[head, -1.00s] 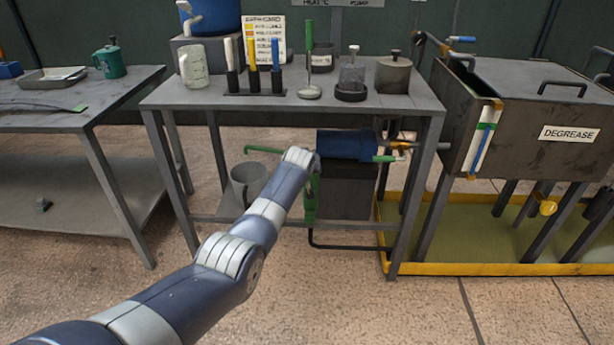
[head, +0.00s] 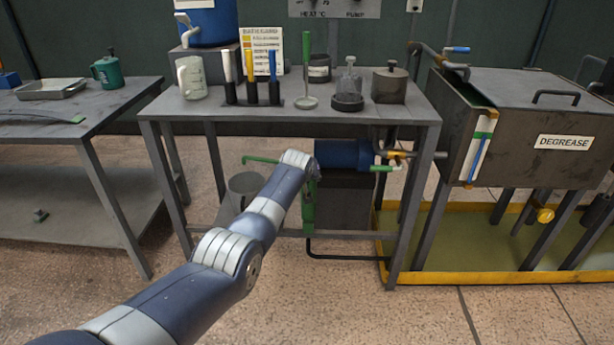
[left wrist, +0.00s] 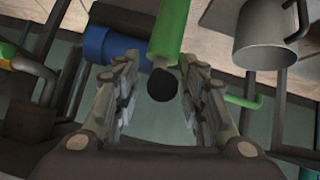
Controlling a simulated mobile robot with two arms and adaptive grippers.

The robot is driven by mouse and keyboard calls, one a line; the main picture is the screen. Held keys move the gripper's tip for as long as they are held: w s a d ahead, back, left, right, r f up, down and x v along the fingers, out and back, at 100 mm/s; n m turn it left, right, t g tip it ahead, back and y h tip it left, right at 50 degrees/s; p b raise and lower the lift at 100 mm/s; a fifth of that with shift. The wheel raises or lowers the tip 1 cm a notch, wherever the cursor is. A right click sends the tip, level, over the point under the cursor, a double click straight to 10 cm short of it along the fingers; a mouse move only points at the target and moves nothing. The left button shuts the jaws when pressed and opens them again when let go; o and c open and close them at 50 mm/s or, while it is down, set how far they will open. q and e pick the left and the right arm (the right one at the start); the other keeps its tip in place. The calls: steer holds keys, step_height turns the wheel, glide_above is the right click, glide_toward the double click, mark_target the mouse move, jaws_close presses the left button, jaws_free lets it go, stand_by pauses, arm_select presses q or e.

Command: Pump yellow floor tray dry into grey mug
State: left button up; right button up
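The yellow floor tray (head: 480,279) lies under the degrease tank with murky greenish liquid (head: 475,245) in it. A blue pump (head: 343,153) sits on a dark block under the middle table; its blue body also shows in the left wrist view (left wrist: 105,45). My left gripper (left wrist: 160,65) is open at a green handle (left wrist: 170,28) with a black end, which lies between the fingers. In the head view my arm hides the gripper. My right gripper is out of view.
The degrease tank (head: 520,130) stands at right. The middle table (head: 210,112) carries a clear jug (head: 192,77), coloured tools in a rack and several pots. Another table (head: 75,125) stands at left. The floor in front is clear.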

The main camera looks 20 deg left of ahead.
arm_select(q)
steer(key=shift+s, duration=0.1)
steer(key=shift+d, duration=0.1)
steer(key=v, duration=1.2)
stand_by(0.4)
stand_by(1.0)
